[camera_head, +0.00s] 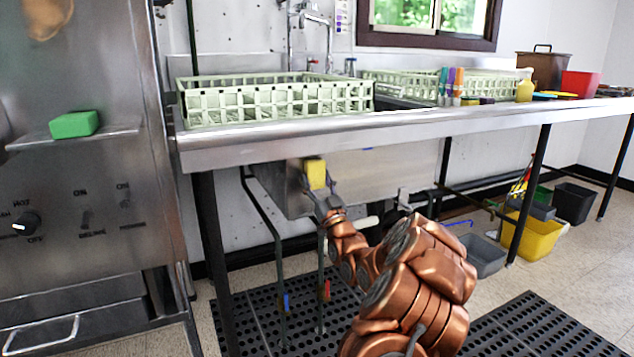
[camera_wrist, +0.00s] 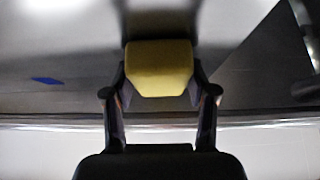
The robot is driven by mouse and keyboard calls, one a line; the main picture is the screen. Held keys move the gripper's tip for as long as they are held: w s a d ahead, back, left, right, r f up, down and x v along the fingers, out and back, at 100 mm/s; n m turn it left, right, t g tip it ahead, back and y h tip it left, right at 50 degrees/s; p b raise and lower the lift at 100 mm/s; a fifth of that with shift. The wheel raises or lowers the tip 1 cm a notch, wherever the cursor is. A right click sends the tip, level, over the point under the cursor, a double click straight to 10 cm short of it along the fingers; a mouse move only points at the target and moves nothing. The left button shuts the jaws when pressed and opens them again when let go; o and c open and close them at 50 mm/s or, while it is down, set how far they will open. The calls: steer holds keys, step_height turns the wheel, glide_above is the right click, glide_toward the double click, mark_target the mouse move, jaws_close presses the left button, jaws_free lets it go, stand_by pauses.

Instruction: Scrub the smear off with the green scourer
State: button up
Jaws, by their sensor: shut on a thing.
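The green scourer (camera_head: 75,124) lies on a small ledge on the front of the steel machine at the left. A brown smear (camera_head: 47,16) marks the machine's front above it, cut by the picture's top edge. My gripper (camera_head: 317,187) is below the counter's front edge, well to the right of the green scourer. It is shut on a yellow sponge (camera_head: 315,172), held at the fingertips. In the wrist view the yellow sponge (camera_wrist: 160,68) sits between both fingers of my gripper (camera_wrist: 160,88). Neither green scourer nor smear shows there.
The steel counter (camera_head: 300,137) runs rightward, with pale green dish racks (camera_head: 275,104) on it. Bottles (camera_head: 450,86) and a red container (camera_head: 580,84) stand farther right. The machine's control knob (camera_head: 27,224) is below the ledge. Buckets (camera_head: 535,235) stand under the counter.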

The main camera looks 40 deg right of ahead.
steer(key=shift+d, duration=0.15)
steer(key=d, duration=0.1)
steer(key=s+d, duration=0.1)
steer(key=d, duration=0.1)
steer(key=shift+d+p, duration=0.2)
steer(key=shift+p, duration=0.15)
